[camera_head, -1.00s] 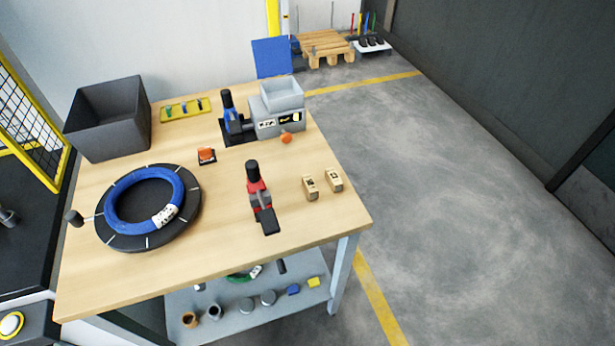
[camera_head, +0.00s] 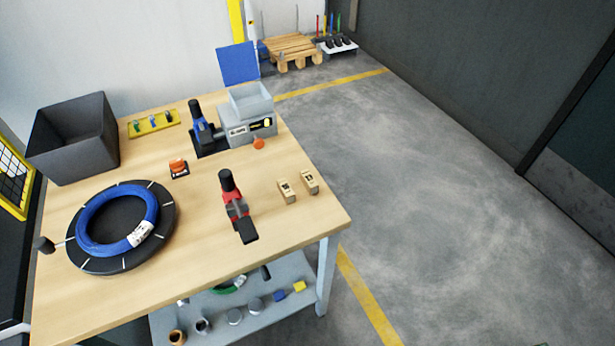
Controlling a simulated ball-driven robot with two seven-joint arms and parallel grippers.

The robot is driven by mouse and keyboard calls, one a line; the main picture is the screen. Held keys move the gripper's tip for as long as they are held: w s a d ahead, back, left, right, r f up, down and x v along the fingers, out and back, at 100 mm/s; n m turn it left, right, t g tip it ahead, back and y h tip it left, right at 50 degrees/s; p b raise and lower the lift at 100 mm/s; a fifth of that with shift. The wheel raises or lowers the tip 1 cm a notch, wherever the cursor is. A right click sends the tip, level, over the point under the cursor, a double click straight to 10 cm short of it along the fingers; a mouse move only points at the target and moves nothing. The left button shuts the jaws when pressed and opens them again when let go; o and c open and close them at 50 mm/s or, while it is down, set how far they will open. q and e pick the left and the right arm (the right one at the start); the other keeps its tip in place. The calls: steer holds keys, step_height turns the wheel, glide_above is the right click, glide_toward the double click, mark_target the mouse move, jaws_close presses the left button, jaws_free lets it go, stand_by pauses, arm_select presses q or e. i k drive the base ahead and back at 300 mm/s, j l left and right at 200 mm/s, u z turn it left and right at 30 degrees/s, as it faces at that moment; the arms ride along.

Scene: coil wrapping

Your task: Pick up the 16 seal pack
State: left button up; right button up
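Two small tan boxes that look like seal packs stand side by side near the right edge of the wooden workbench (camera_head: 180,285). The left pack (camera_head: 287,192) is slightly nearer, and the right pack (camera_head: 309,182) is closer to the edge. Both have dark marks on them, too small to read, so I cannot tell which is the 16. Neither of my grippers is in view.
A red-and-black tool (camera_head: 236,205) stands left of the packs. A blue coil (camera_head: 88,218) lies on a black turntable (camera_head: 165,216). A grey machine (camera_head: 247,125), orange tape dispenser (camera_head: 179,168) and dark bin (camera_head: 75,145) are farther back. The floor (camera_head: 430,200) right of the bench is clear.

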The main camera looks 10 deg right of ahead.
mark_target(284, 188)
steer(key=u, duration=0.5)
steer(key=i+l+u, duration=0.1)
steer(key=l+u, duration=0.95)
